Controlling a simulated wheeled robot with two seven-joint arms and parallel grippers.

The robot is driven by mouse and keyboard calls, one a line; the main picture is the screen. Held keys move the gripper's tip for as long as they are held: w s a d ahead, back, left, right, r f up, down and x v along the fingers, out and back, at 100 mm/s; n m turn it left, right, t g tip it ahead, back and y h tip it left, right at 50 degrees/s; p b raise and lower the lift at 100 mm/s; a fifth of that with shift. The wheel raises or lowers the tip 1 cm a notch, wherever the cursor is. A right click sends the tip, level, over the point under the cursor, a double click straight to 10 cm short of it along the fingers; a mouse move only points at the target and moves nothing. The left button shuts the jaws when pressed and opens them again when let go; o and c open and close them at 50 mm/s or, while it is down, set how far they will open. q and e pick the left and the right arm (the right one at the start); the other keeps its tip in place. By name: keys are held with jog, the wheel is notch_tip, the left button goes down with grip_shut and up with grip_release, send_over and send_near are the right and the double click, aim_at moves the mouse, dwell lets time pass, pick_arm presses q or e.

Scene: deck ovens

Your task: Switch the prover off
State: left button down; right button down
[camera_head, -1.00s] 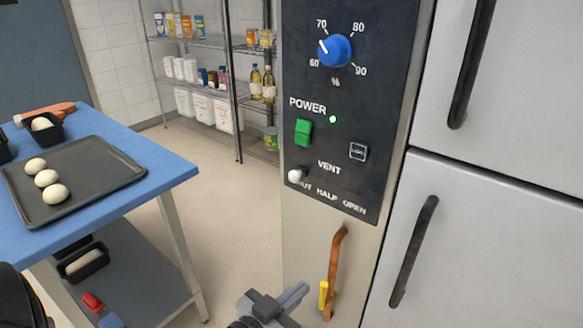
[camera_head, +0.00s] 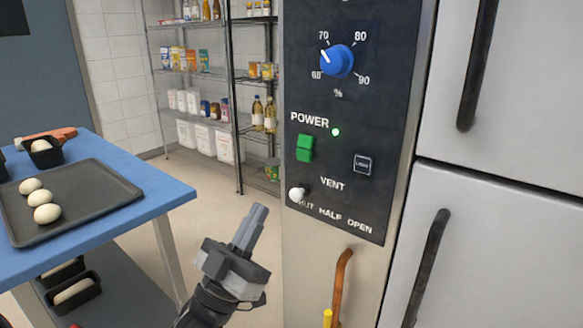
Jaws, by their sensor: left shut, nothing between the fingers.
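The prover's black control panel (camera_head: 345,110) fills the upper middle of the head view. Its green power switch (camera_head: 305,148) sits under the word POWER, and a small green light (camera_head: 336,132) beside it is lit. Above is a blue humidity dial (camera_head: 337,60); below are a small dark light button (camera_head: 362,163) and a white vent knob (camera_head: 297,194) at the left end of its scale. My left gripper (camera_head: 250,226) is shut and empty, below and left of the switch, apart from the panel, with its fingers pointing up. My right gripper is not in view.
A blue-topped table (camera_head: 150,185) at left bears a dark tray (camera_head: 100,205) with dough balls. Wire shelves (camera_head: 200,115) with groceries stand behind. An orange-brown handle (camera_head: 342,285) is below the panel. Steel doors with black handles (camera_head: 428,265) are at right.

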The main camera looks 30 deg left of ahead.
aim_at(302, 148)
pick_arm(q)
jog(key=w+r, duration=0.1)
jog(key=w, duration=0.2)
jog(key=w+r+p, duration=0.1)
jog(key=w+r, duration=0.1)
jog(key=w, duration=0.1)
jog(key=w+r+p, duration=0.1)
jog(key=w+r, duration=0.1)
jog(key=w, duration=0.1)
jog(key=shift+w+d+r, duration=0.2)
jog(key=shift+d, duration=0.2)
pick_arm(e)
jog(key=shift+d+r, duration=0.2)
